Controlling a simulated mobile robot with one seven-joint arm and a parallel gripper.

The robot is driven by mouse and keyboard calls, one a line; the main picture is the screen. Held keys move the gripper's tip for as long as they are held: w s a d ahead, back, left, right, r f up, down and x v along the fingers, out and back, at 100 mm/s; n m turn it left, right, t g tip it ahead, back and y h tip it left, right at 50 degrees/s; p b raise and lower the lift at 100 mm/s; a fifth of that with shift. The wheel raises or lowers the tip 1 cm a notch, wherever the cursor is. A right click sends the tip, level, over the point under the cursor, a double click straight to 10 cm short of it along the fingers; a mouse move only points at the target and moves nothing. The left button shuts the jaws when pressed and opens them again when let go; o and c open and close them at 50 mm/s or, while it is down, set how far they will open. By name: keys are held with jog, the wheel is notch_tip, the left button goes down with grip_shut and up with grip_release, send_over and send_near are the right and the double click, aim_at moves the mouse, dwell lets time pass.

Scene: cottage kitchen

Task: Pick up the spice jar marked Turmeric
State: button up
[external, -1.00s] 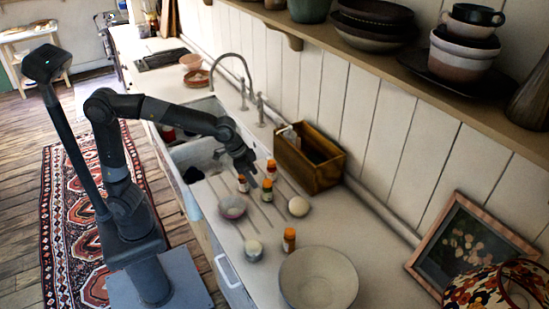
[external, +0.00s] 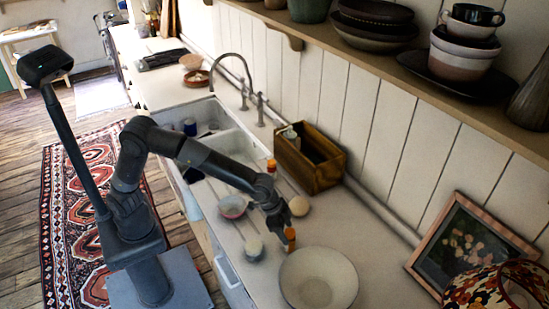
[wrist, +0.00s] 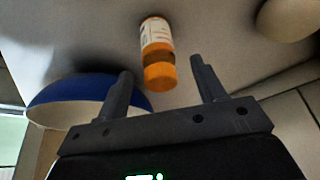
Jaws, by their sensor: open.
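A small spice jar with an orange cap and a white label stands on the counter by the large pale bowl (external: 318,278). Its orange part (external: 290,234) shows just below my gripper (external: 281,219) in the external view. In the wrist view the jar (wrist: 157,50) appears between my two open fingers, which look apart from it. I cannot read its label, so I cannot tell if it is Turmeric. Another orange-capped jar (external: 271,165) shows behind my forearm. The other jars are hidden by my arm.
A small bowl (external: 233,207), a pale cup (external: 254,249) and a round pale object (external: 299,206) stand around the arm. A wooden box (external: 318,174) is against the wall. A blue-sided bowl (wrist: 75,103) lies near my left finger in the wrist view. The sink is behind.

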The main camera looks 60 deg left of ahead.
aim_at(290, 239)
jog(key=x, duration=0.5)
jog(key=shift+s+f, duration=0.15)
jog(key=shift+a, duration=0.1)
jog(key=shift+c, duration=0.2)
jog(key=c, duration=1.1)
